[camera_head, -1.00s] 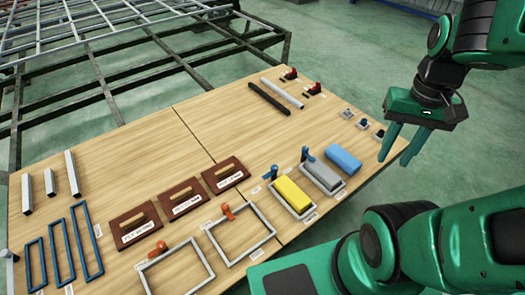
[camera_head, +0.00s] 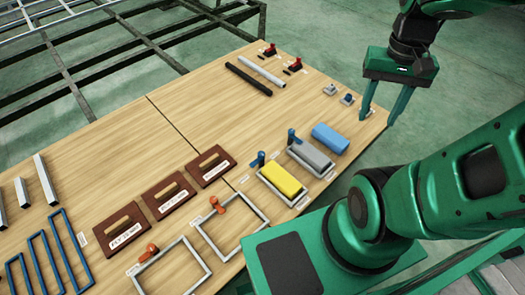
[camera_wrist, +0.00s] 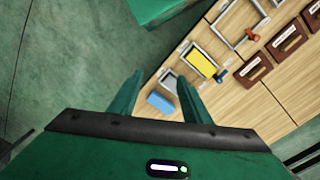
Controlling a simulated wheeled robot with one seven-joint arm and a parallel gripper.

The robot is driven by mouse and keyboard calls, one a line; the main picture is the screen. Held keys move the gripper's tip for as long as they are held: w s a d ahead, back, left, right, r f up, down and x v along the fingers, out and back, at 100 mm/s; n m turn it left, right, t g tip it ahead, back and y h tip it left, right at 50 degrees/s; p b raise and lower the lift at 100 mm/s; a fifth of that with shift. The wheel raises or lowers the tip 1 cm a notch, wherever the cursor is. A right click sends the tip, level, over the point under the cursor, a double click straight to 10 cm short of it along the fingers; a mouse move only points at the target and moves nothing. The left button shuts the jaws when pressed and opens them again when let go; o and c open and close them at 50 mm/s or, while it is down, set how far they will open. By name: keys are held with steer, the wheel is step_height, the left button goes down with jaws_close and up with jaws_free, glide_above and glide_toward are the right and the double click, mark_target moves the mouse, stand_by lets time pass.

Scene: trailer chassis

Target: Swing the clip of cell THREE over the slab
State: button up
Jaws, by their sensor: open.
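A yellow slab (camera_head: 283,184) and a grey slab (camera_head: 311,158) lie in grey frames side by side on the table. A blue slab (camera_head: 330,138) lies beyond them; I see no clip by it. One blue clip (camera_head: 257,160) stands at the yellow slab's far left corner, another blue clip (camera_head: 292,137) upright at the grey slab's. Neither lies across a slab. The cell labels are too small to read. My gripper (camera_head: 379,118) is open and empty by the table's right edge, apart from the slabs. In the wrist view the blue slab (camera_wrist: 160,103) shows between its fingers.
Two orange-handled frames (camera_head: 231,222) and several brown blocks with handles (camera_head: 211,166) lie left of the slabs. Small grey and blue parts (camera_head: 347,99) sit near my gripper. Black and grey bars (camera_head: 262,70) lie farther back. The wooden table (camera_head: 190,110) is bare between them.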

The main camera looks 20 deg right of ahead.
steer(key=w+f+m, duration=0.2)
steer(key=w+f, duration=0.3)
steer(key=w, duration=0.4)
steer(key=m+y, duration=0.5)
steer(key=m, duration=0.4)
glide_toward(262, 154)
steer(key=x, duration=0.8)
steer(key=shift+w+a+f, duration=0.1)
steer(key=shift+c, duration=0.4)
steer(key=c, duration=0.9)
